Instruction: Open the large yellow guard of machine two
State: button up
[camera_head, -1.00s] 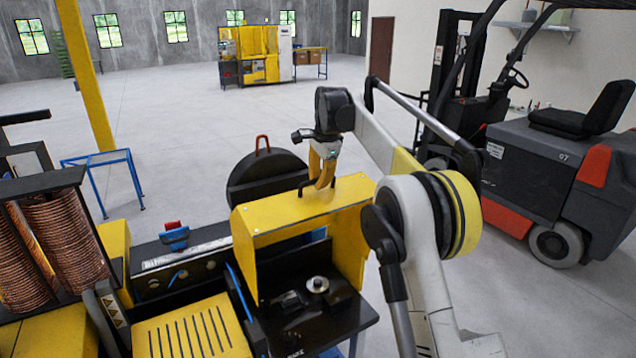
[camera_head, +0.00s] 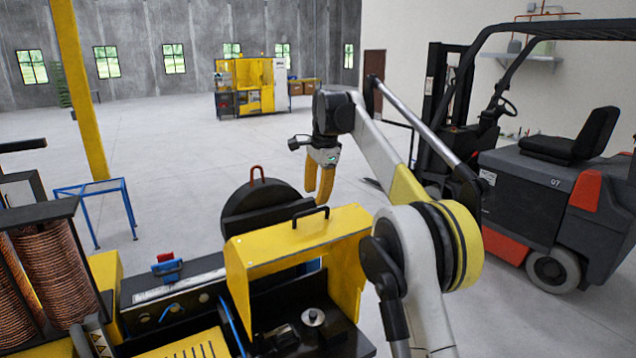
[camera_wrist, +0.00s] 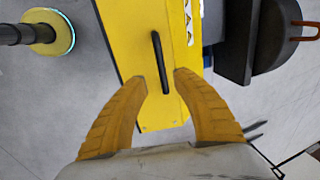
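The large yellow guard (camera_head: 300,240) is raised on the machine at the lower middle of the head view, with the work area under it exposed. Its black handle (camera_head: 311,216) stands on top. In the wrist view the guard (camera_wrist: 150,75) lies beyond the fingertips, and the handle (camera_wrist: 160,62) runs between the lines of the two fingers. My gripper (camera_head: 320,188) hangs above and behind the guard, apart from the handle. In the wrist view its yellow fingers (camera_wrist: 160,78) are spread with nothing held between them.
A black round reel (camera_head: 262,200) stands behind the guard. Copper coils (camera_head: 60,262) are at the left. A forklift (camera_head: 545,185) stands at the right. A blue frame (camera_head: 95,205) stands at the left. The floor behind is open.

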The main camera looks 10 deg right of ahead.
jog(key=v, duration=0.5)
jog(key=shift+f, duration=0.1)
jog(key=shift+s+f, duration=0.1)
jog(key=shift+f, duration=0.05)
jog(key=s+f+n+t+b, duration=0.2)
jog(key=s+f+n+b, duration=0.5)
jog(key=s+f+b, duration=1)
jog(key=s+f+n+t+b, duration=0.2)
jog(key=s+f+n+b, duration=0.5)
jog(key=s+f+b, duration=1)
jog(key=s+f, duration=0.4)
jog(key=f, duration=0.4)
jog(key=s+f, duration=0.5)
jog(key=f, duration=0.3)
jog(key=shift+d+t+h+b, duration=0.25)
jog(key=shift+t+h+b, duration=0.05)
jog(key=shift+h+b, duration=0.1)
jog(key=shift+s+f, duration=0.1)
jog(key=shift+f, duration=0.05)
